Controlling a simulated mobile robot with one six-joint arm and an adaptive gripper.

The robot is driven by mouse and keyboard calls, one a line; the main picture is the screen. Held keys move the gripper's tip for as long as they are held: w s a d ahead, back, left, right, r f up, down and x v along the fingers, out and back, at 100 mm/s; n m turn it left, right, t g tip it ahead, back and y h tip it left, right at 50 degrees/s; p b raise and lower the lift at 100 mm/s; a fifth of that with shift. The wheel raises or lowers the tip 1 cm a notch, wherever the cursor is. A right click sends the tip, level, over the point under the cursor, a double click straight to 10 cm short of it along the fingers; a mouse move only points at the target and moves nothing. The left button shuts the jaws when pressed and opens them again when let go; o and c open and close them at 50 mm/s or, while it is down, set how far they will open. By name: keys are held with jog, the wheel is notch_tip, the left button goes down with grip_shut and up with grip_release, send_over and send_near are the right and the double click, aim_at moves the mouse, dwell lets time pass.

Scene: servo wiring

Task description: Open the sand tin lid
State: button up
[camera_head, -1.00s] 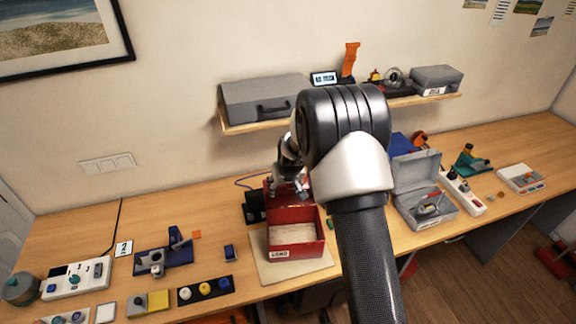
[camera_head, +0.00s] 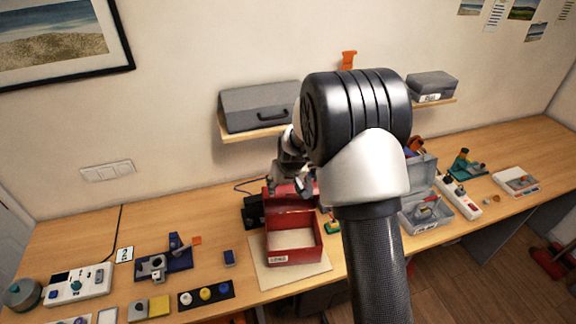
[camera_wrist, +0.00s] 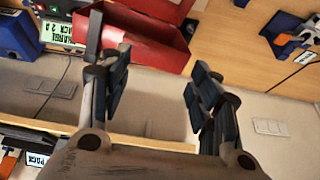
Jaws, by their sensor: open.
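The red tin (camera_head: 293,257) stands on a pale mat near the front of the table, with a white label whose text is too small to read for certain. It holds pale, sand-like material. Its red lid (camera_head: 279,200) is raised at the back edge, partly hidden behind my gripper. My gripper (camera_head: 293,187) is open and empty, just above the raised lid and apart from it as far as I can tell. In the wrist view, the red tin (camera_wrist: 150,42) lies beyond the spread fingers of my gripper (camera_wrist: 160,92).
A grey open case (camera_head: 425,215) stands right of my arm. A wall shelf with a grey toolbox (camera_head: 258,108) hangs behind. A blue fixture (camera_head: 170,255) and a black strip with coloured knobs (camera_head: 206,292) lie left. A black device (camera_head: 253,212) stands close beside the lid.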

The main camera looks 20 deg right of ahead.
jog(key=p+v, duration=0.3)
jog(key=v, duration=0.8)
jog(key=shift+w+r+p, duration=0.2)
jog(key=shift+r+p, duration=0.1)
jog(key=shift+p, duration=0.05)
dwell(0.4)
dwell(0.5)
jog(key=v, duration=1.2)
jog(key=shift+a, duration=0.1)
